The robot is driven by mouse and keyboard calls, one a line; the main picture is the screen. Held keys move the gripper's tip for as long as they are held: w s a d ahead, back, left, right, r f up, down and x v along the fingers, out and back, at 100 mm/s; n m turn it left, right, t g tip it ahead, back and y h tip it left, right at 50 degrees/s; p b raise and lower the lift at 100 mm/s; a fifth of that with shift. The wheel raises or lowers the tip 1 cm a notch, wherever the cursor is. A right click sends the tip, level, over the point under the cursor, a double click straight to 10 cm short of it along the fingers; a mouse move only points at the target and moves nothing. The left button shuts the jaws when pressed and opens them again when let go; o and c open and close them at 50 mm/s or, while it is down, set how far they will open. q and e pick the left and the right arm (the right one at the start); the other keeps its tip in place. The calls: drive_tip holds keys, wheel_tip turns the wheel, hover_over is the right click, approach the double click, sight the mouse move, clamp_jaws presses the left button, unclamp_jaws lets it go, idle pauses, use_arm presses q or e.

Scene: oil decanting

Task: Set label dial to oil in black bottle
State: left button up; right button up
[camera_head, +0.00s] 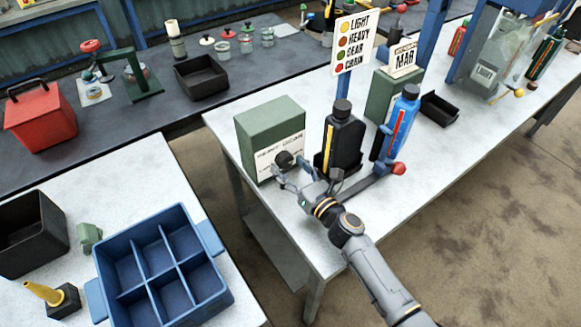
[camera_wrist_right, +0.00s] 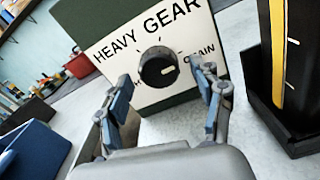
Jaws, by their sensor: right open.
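The label dial is a black knob (camera_wrist_right: 157,67) on the white face of a green box (camera_head: 270,128). The wrist view shows "HEAVY", "GEAR" and a partly hidden "CHAIN" around it. The knob's pale mark points right, toward the "CHAIN" side. The black bottle (camera_head: 343,138) stands upright right of the box, with an orange-yellow strip that also shows in the wrist view (camera_wrist_right: 278,50). My right gripper (camera_wrist_right: 165,92) is open before the dial, its fingers either side of the knob's line; no contact is clear. My left gripper is not in view.
A sign (camera_head: 354,43) lists LIGHT yellow, HEAVY orange-brown, GEAR green, CHAIN red. A blue bottle (camera_head: 402,122) stands right of the black bottle, near a red-ended lever (camera_head: 398,168). A blue divided crate (camera_head: 205,235) sits on the nearer left table.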

drive_tip(key=c, duration=1.1)
drive_tip(key=shift+c, duration=0.2)
